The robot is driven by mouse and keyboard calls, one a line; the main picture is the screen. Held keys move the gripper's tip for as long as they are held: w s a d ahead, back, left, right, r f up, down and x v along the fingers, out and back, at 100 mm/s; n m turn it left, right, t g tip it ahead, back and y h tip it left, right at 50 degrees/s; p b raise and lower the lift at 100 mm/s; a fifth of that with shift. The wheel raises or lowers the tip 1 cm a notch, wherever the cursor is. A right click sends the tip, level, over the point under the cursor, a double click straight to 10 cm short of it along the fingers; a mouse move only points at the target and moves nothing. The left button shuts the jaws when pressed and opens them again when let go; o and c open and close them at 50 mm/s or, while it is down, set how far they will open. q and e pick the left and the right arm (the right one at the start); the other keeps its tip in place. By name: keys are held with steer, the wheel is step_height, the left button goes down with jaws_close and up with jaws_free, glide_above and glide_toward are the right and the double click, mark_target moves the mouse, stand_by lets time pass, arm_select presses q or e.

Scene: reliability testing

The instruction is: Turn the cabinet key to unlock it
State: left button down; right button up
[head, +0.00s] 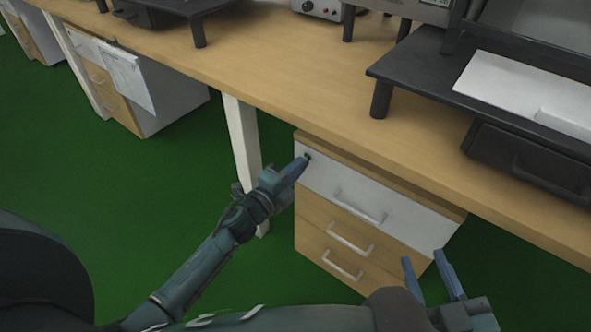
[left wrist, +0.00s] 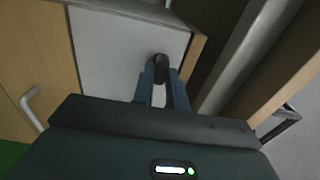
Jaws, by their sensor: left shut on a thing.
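The cabinet (head: 350,225) stands under the bench, with a white top drawer and wooden drawers below, all shut. The dark key (head: 307,156) is at the upper left corner of the white drawer front. In the left wrist view the key (left wrist: 160,62) shows as a dark rounded head between my fingertips. My left gripper (head: 303,163) is shut on the key; it also shows in the left wrist view (left wrist: 160,78). The key's shaft and the lock are hidden behind the head. My right gripper (head: 430,268) is open and empty, in front of the cabinet's right side.
The wooden bench top (head: 300,90) overhangs the cabinet. A white bench leg (head: 243,140) stands just left of it. Drawer handles (head: 350,237) stick out from the front. Another cabinet (head: 120,85) with hanging paper is further left. Green floor (head: 120,200) is open in front.

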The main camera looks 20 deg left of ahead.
steer(key=shift+f, duration=0.15)
stand_by(0.3)
arm_select(q)
steer(key=c, duration=1.4)
jaws_free()
arm_select(e)
steer(key=shift+s, duration=0.1)
arm_select(q)
steer(key=p+v, duration=0.1)
steer(key=v, duration=1.2)
steer(key=shift+p, duration=0.35)
arm_select(e)
steer(key=shift+d+f+m+g+h, duration=0.1)
steer(key=shift+d+m+g+h, duration=0.15)
steer(key=shift+m+g+h, duration=0.25)
arm_select(q)
steer(key=shift+s, duration=0.1)
